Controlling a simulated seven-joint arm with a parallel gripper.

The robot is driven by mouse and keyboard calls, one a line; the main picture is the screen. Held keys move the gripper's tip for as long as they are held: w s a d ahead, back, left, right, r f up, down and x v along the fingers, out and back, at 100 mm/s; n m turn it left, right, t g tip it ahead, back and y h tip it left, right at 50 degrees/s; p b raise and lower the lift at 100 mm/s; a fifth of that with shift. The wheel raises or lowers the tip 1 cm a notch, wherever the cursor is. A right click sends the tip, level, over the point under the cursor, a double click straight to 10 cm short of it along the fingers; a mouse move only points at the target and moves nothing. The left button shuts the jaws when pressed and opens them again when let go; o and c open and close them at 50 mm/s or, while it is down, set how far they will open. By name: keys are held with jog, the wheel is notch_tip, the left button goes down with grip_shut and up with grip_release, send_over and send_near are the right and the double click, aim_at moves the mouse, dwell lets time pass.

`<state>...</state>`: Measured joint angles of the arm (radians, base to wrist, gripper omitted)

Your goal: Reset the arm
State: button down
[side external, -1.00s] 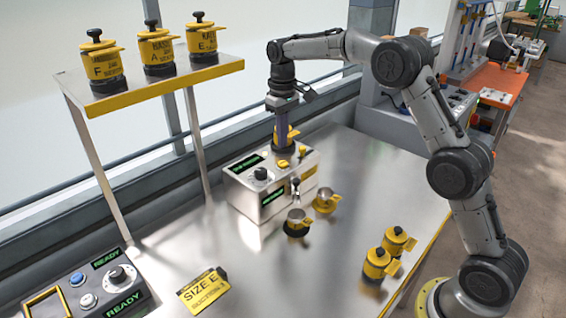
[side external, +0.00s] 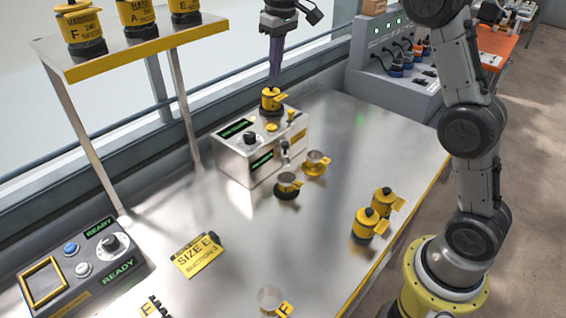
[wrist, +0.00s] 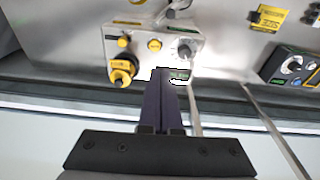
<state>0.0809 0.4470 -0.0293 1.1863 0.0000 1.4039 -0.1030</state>
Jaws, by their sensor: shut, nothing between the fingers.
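My gripper (side external: 274,82) points down over the back of the metal control box (side external: 235,150), its purple fingers shut and empty. In the wrist view the closed fingertips (wrist: 170,74) cover part of the box near its green display. A yellow canister with a black base (side external: 271,101) stands on the box. It also shows in the wrist view (wrist: 121,74), to the left of my fingers and apart from them. My arm is raised and bent above the right side of the bench.
A shelf (side external: 150,47) at the left carries several labelled canisters. A SIZE E sign (side external: 197,255) and a READY panel (side external: 85,265) lie at front left.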

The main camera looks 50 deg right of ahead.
jog(key=s+a+r+t, duration=0.1)
jog(key=s+a+r, duration=0.1)
jog(key=s+r, duration=0.6)
jog(key=s+a+f+t, duration=0.2)
jog(key=s, duration=1.5)
jog(key=s+f+t, duration=0.1)
jog(key=s+f, duration=0.7)
jog(key=f, duration=0.3)
jog(key=shift+s+f, duration=0.15)
jog(key=shift+s, duration=0.15)
